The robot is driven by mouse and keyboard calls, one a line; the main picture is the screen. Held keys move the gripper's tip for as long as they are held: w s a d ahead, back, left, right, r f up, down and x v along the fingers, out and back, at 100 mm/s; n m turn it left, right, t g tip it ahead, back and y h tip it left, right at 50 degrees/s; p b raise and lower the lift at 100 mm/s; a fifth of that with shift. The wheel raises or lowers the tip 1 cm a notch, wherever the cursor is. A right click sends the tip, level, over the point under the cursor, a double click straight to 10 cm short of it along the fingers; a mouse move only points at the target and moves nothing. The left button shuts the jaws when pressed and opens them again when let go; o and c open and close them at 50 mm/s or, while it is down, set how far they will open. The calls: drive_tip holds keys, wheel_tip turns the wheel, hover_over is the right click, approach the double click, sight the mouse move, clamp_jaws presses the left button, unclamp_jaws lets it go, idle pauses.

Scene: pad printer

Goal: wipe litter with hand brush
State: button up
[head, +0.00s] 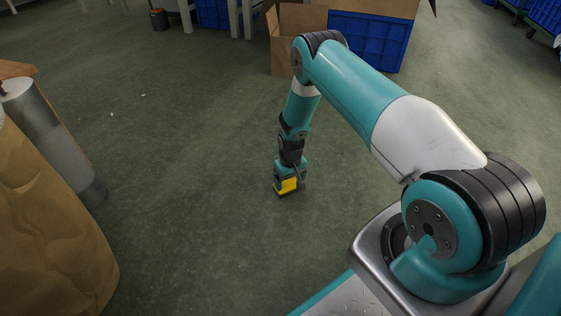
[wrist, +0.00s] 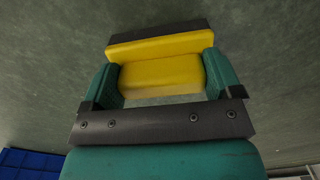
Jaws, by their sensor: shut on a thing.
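My gripper (head: 289,176) reaches down close to the green floor and is shut on a yellow hand brush (head: 288,185). In the wrist view the yellow brush (wrist: 162,72) lies between the two teal fingers, with a dark strip along its far edge. I cannot tell whether it touches the floor. Small pale specks that look like litter (head: 142,95) lie on the floor to the left of the brush, apart from it. Another speck (head: 112,114) lies further left. No litter shows clearly in the wrist view.
An open cardboard box (head: 284,50) and a blue crate (head: 365,42) stand behind my arm. A large brown sack (head: 50,230) and a grey cylinder (head: 45,130) stand at the left. A small dark bin (head: 159,19) is at the back. The floor between is clear.

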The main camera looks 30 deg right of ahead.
drive_tip(key=shift+w+a, duration=0.25)
drive_tip(key=shift+w, duration=0.05)
drive_tip(key=shift+w+r+p, duration=0.2)
drive_tip(key=shift+r+p, duration=0.15)
drive_tip(key=shift+p, duration=0.05)
drive_tip(key=shift+s+d+r+p, duration=0.1)
drive_tip(key=shift+d+r+p, duration=0.1)
drive_tip(key=shift+r, duration=0.3)
drive_tip(key=shift+s+d+r+p, duration=0.1)
drive_tip(key=shift+r+p, duration=0.1)
drive_tip(key=shift+r, duration=0.3)
drive_tip(key=shift+w+a+r+p, duration=0.15)
drive_tip(key=shift+a+r+p, duration=0.35)
drive_tip(key=shift+r+p, duration=1.9)
drive_tip(key=shift+r, duration=0.35)
